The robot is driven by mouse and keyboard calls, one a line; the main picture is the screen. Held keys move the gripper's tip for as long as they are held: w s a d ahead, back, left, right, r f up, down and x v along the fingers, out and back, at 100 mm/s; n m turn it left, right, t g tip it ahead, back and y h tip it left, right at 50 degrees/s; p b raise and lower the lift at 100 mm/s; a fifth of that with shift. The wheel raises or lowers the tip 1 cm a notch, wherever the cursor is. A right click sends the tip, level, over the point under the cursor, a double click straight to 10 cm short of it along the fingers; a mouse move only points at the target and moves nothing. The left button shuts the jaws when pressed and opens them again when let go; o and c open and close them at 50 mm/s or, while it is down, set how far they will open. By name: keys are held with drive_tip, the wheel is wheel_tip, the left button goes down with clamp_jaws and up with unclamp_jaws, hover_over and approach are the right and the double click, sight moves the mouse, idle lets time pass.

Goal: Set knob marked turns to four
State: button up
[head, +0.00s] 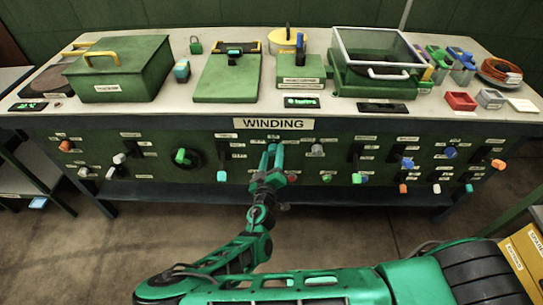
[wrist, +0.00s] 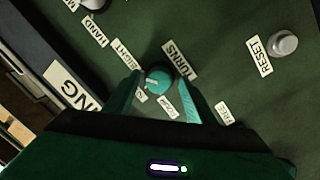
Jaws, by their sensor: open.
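The knob marked TURNS is a round teal knob (wrist: 158,79) on the dark green panel, with a white mark on its face pointing left in the wrist view. The TURNS label (wrist: 180,60) lies beside it. An EIGHT label (wrist: 127,53) is up and left of it; smaller labels below are hard to read. My gripper (wrist: 159,81) is open, with one finger on each side of the knob; I cannot tell whether they touch it. In the head view my gripper (head: 273,154) is at the panel below the WINDING sign, and the knob is hidden behind it.
A grey knob by the RESET label (wrist: 284,43) stands to the right in the wrist view. The panel (head: 225,185) carries several other knobs and levers. Above it, the bench top (head: 140,107) holds a green toolbox (head: 119,75) and a clear-sided bin (head: 378,55).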

drive_tip(key=shift+c, duration=0.6)
drive_tip(key=c, duration=0.9)
drive_tip(key=shift+a, duration=0.15)
